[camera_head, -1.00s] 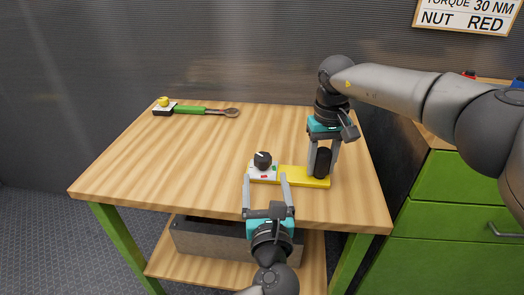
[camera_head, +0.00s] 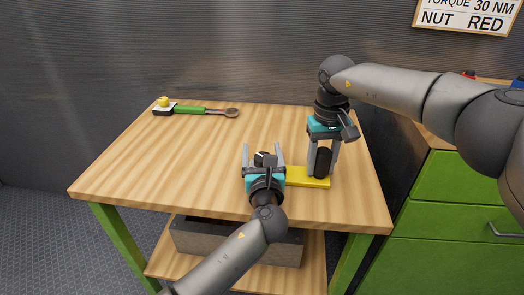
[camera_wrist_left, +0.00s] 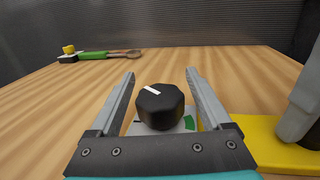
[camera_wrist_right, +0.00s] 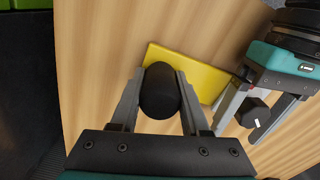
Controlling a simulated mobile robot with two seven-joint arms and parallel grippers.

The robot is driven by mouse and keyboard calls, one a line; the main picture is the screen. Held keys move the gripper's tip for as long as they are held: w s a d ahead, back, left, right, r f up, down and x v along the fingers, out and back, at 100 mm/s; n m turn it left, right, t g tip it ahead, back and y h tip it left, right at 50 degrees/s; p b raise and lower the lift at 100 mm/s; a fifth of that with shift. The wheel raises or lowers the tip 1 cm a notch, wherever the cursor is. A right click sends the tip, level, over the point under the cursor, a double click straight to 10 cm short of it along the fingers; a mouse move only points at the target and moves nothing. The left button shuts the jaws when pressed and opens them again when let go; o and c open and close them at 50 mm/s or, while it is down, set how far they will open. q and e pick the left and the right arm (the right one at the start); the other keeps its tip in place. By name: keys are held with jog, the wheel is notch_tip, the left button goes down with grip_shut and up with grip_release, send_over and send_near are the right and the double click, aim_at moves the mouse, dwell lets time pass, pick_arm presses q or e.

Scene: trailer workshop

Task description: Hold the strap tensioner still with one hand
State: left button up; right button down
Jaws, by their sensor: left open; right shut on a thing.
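The strap tensioner has a yellow base (camera_head: 308,177) lying on the wooden table. A black upright grip (camera_head: 323,162) stands at its right end. A black knob (camera_wrist_left: 160,106) with a white mark sits at its left end, over a white plate with a green patch. My right gripper (camera_wrist_right: 160,88) is shut on the black grip from above. My left gripper (camera_head: 263,150) is open, its fingers on either side of the knob with gaps between in the left wrist view (camera_wrist_left: 162,75). The left gripper's body hides most of the white plate in the head view.
A green-handled tool (camera_head: 195,110) with a yellow-knobbed block lies at the table's back left. The wooden table (camera_head: 135,165) is clear on its left side. Green drawers (camera_head: 450,215) stand to the right. A grey box (camera_head: 195,238) sits on the shelf below.

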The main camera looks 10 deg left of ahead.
pick_arm(q)
grip_shut()
dwell(0.6)
jog(key=shift+m+h, duration=0.3)
jog(key=shift+h, duration=0.1)
jog(key=m+h, duration=0.1)
jog(key=h, duration=0.1)
jog(key=d+m+h, duration=0.1)
jog(key=m+h, duration=0.1)
jog(key=h, duration=0.1)
jog(key=shift+s+d+m+g+h, duration=0.1)
jog(key=shift+d+m+g+h, duration=0.15)
jog(key=shift+m+h, duration=0.65)
jog(key=shift+d+m+g+h, duration=0.1)
jog(key=shift+m+g+h, duration=0.35)
jog(key=shift+h, duration=0.8)
jog(key=shift+s+d+m+g+h, duration=0.1)
jog(key=shift+d+m+g+h, duration=0.1)
jog(key=shift+m+h, duration=0.75)
grip_release()
